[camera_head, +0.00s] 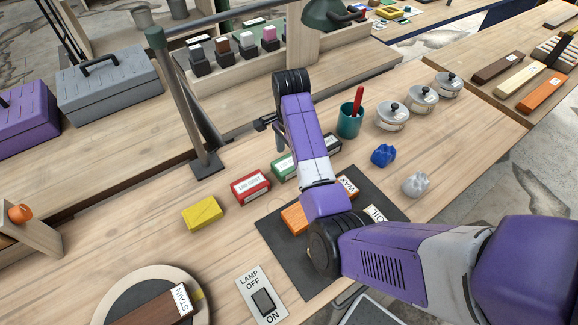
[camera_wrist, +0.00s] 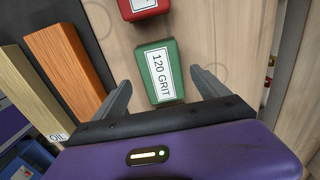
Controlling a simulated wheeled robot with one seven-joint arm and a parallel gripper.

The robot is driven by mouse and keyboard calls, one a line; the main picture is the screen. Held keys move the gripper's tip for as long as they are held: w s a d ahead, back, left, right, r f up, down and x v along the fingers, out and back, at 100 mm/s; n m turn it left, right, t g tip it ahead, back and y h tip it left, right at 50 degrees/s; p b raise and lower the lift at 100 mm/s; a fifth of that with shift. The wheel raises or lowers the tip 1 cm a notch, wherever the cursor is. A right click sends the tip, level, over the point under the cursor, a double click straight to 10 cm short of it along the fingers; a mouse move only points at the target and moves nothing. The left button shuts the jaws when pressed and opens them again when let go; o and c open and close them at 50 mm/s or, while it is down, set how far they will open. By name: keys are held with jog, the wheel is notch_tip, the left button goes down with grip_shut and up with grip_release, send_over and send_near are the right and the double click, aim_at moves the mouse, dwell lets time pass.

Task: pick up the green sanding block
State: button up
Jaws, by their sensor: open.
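The green sanding block (camera_wrist: 172,88) carries a white label reading 120 GRIT. In the wrist view it lies between and just ahead of the two fingers of my gripper (camera_wrist: 160,78), with a gap on each side. My gripper is open and empty. In the head view the green block (camera_head: 282,169) stands on the bench, partly hidden by my arm. My gripper (camera_head: 268,128) shows there above and behind the block, its fingers partly hidden. How high it is above the block I cannot tell.
A red block (camera_head: 251,187) and a yellow block (camera_head: 201,213) stand left of the green one, a dark block (camera_head: 330,143) right. A teal cup (camera_head: 349,121) is farther right. An orange bar (camera_head: 294,218) lies on the dark mat (camera_head: 280,254). A metal post (camera_head: 207,163) rises at left.

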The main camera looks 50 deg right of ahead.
aim_at(289, 162)
jog(key=shift+w+f, duration=0.15)
jog(key=shift+f, duration=1.6)
jog(key=c, duration=1.6)
